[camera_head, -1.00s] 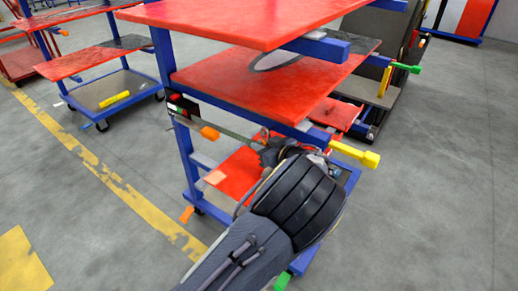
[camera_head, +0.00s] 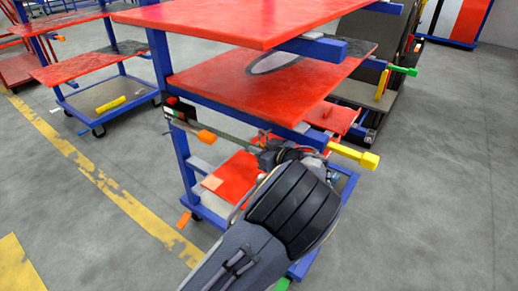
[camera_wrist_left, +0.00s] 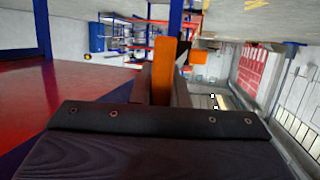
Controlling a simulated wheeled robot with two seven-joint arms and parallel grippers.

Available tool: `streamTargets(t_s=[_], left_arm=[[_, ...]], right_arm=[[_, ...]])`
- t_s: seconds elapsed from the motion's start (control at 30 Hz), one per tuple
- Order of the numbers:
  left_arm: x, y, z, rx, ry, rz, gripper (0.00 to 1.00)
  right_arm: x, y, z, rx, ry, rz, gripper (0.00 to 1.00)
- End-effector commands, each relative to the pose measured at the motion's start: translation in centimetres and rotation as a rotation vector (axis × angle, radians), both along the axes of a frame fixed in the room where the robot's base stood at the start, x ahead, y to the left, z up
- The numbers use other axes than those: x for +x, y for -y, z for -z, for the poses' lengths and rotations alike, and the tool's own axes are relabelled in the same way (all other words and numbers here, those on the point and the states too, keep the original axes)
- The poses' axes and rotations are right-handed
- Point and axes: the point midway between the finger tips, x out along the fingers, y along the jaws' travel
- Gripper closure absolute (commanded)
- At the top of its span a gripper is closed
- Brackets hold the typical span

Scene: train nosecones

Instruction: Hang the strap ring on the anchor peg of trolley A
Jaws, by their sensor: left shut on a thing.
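My left gripper (camera_wrist_left: 158,92) is shut on an upright orange piece (camera_wrist_left: 164,62) in the left wrist view. In the head view my left wrist covers most of this gripper (camera_head: 278,155), which is beside the near trolley, below its middle red shelf (camera_head: 255,82). An orange-ended peg (camera_head: 206,136) sticks out of the trolley to the left of the gripper. An orange block (camera_wrist_left: 199,57) also shows just beyond the held piece in the wrist view. A yellow-ended peg (camera_head: 355,154) is to the right. I cannot make out the strap ring or which trolley is A. My right gripper is out of view.
A thin bar (camera_head: 232,142) runs along the trolley side close to my gripper. A lower red shelf (camera_head: 232,178) lies behind my arm. Another red and blue trolley (camera_head: 85,66) stands at the back left. The grey floor (camera_head: 440,190) at right is clear.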

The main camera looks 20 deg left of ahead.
Motion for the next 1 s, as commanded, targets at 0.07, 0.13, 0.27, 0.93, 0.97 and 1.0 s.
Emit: streamTargets(t_s=[0.07,0.13,0.27,0.93,0.97,1.0], left_arm=[[0.0,0.1,0.0,0.0,0.0,0.002,0.82],[0.1,0.1,0.0,0.0,0.0,0.003,0.73],[0.0,0.1,0.0,0.0,0.0,0.003,0.6],[-3.4,5.0,-1.8,-0.001,0.001,0.005,0.6],[-3.6,5.2,-1.9,-0.001,0.002,0.004,0.6],[-3.8,5.6,-2.0,-0.001,0.002,0.003,0.6]], right_arm=[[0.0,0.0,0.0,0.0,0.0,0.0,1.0],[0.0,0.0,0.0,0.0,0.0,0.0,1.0],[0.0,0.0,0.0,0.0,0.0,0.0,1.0],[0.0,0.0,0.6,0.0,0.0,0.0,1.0],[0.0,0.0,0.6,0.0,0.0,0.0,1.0],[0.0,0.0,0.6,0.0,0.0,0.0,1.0]])
